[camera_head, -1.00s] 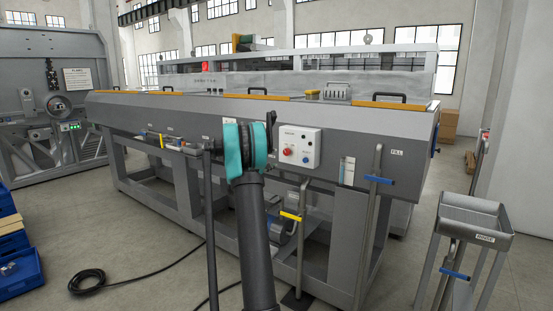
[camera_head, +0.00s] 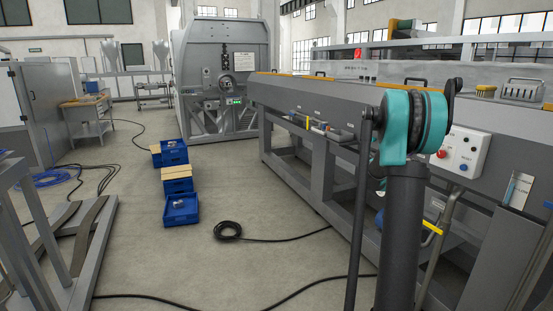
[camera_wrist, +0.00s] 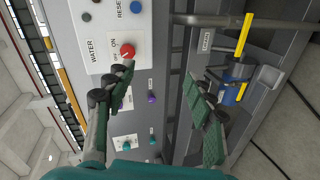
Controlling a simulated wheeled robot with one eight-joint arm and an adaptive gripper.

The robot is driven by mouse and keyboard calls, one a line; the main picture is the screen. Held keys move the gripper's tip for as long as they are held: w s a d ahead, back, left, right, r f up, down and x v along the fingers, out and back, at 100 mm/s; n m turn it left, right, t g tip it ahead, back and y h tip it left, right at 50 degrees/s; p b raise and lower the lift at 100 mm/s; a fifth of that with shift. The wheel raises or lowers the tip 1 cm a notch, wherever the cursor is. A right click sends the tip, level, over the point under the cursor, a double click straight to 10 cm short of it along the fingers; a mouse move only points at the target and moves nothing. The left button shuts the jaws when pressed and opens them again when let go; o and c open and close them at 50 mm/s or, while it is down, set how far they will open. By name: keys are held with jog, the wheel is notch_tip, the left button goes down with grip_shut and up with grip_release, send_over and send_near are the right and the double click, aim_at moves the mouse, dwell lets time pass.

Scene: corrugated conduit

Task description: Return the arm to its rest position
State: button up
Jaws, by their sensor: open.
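My arm (camera_head: 408,215) stands in front of the long grey machine in the head view, its teal joint at the top. In that view the gripper's fingers are hidden or cannot be made out. In the wrist view my gripper (camera_wrist: 158,78) is open, with its two green-padded fingers apart and nothing between them. The machine's front and its white button box (camera_wrist: 101,35) lie beyond the fingers. The left fingertip overlaps the area just below the red button (camera_wrist: 127,50); I cannot tell the gap in depth. The button box also shows just right of my arm (camera_head: 467,150).
The long grey machine (camera_head: 300,98) fills the right side. A coiled black cable (camera_head: 228,231) lies on the floor. Blue crates (camera_head: 181,213) stand left of it. A metal frame (camera_head: 85,245) is at the near left. Open floor lies between the crates and the machine.

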jog(key=s+a+f+y, duration=0.4)
jog(key=s+a+f, duration=0.2)
jog(key=s+a, duration=0.6)
jog(key=s+a+f+m+g+y, duration=0.1)
jog(key=s+a+f+y, duration=0.4)
jog(key=s+a, duration=0.8)
jog(key=s+a+f+m+g+y, duration=0.1)
jog(key=s+a+f+y, duration=0.3)
jog(key=s+a+f, duration=0.5)
jog(key=s+a, duration=0.4)
jog(key=s, duration=0.2)
jog(key=shift+f+y, duration=0.2)
jog(key=shift+y, duration=0.2)
